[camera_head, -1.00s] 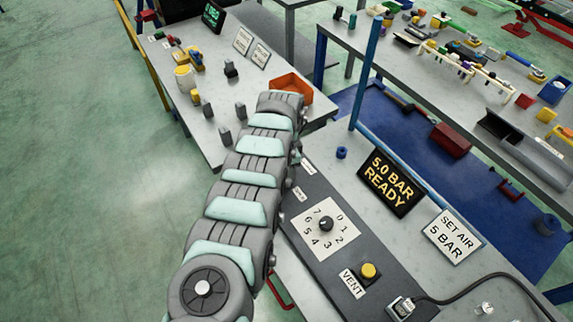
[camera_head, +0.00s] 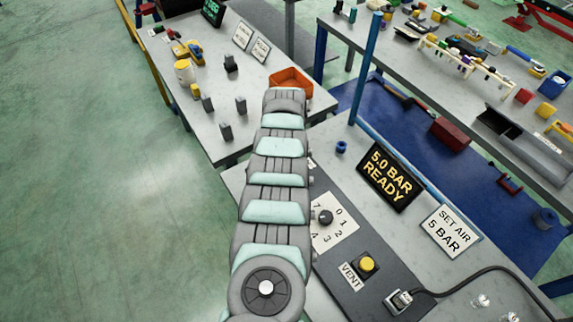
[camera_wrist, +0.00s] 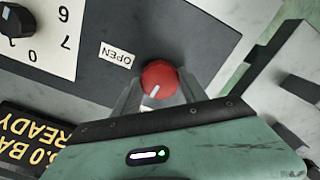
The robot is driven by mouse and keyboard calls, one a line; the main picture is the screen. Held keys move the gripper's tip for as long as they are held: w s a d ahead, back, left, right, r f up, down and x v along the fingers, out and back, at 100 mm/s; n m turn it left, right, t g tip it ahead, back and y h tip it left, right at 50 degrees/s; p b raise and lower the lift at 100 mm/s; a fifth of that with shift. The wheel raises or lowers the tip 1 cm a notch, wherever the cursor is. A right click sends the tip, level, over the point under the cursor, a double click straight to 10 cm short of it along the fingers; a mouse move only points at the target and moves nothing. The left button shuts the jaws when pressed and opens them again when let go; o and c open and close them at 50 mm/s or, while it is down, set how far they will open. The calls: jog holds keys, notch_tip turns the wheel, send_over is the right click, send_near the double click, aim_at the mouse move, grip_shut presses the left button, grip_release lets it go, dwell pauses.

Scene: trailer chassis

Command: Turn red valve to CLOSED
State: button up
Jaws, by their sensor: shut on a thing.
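The red valve (camera_wrist: 160,78) is a round knob with a white pointer mark, set on a dark panel in the wrist view. An OPEN label (camera_wrist: 117,55) lies beside it, to its upper left. My gripper (camera_wrist: 160,92) has its fingers on both sides of the knob and is shut on it. The white mark points to the lower left in this view, not straight at the OPEN label. No CLOSED label can be made out. In the head view my arm hides the valve and the gripper.
A numbered dial (camera_head: 325,217), a yellow VENT button (camera_head: 367,264) and a cable plug (camera_head: 399,302) share the panel. A display (camera_head: 390,177) reads 5.0 BAR READY. A SET AIR 5 BAR sign (camera_head: 451,231) stands right of it. An orange bin (camera_head: 291,80) is on the far table.

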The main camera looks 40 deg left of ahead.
jog(key=shift+n, duration=0.9)
jog(key=o, duration=1.4)
notch_tip(320, 180, up, 11)
jog(key=shift+f, duration=0.1)
